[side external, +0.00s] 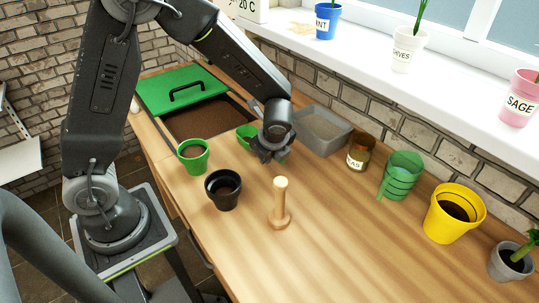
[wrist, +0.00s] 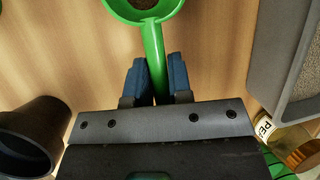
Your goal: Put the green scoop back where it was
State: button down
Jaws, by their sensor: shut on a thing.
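The green scoop (wrist: 152,42) is in the wrist view at the top, with dark soil visible in its bowl. Its handle runs down between the two blue finger pads of my gripper (wrist: 156,82), which is shut on it. In the side external view the scoop's bowl (side external: 246,133) shows just left of my gripper (side external: 272,153), over the wooden bench. The handle is mostly hidden by the gripper there. I cannot tell whether the scoop touches the bench.
Near the gripper stand a green pot (side external: 193,160), a black pot (side external: 223,197), a wooden tamper (side external: 280,207), a grey tray (side external: 322,130) and a labelled jar (side external: 360,152). A soil bin (side external: 208,119) with a green lid (side external: 182,88) is behind.

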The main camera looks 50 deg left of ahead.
jog(key=shift+f, duration=0.55)
jog(key=c, duration=1)
grip_release()
jog(key=shift+f, duration=0.1)
jog(key=shift+c, duration=0.2)
jog(key=v, duration=1.2)
jog(key=s+r+n+t+h, duration=0.1)
jog(key=s+r+n+h, duration=0.1)
jog(key=s+r+n, duration=0.3)
jog(key=s+a+r+n+t+h, duration=0.1)
jog(key=s+r+n, duration=0.3)
jog(key=s+n, duration=0.6)
jog(key=shift+s+a+r+n+t+h, duration=0.2)
jog(key=shift+s+r+n+t+h, duration=0.15)
jog(key=shift+n+t+h, duration=0.6)
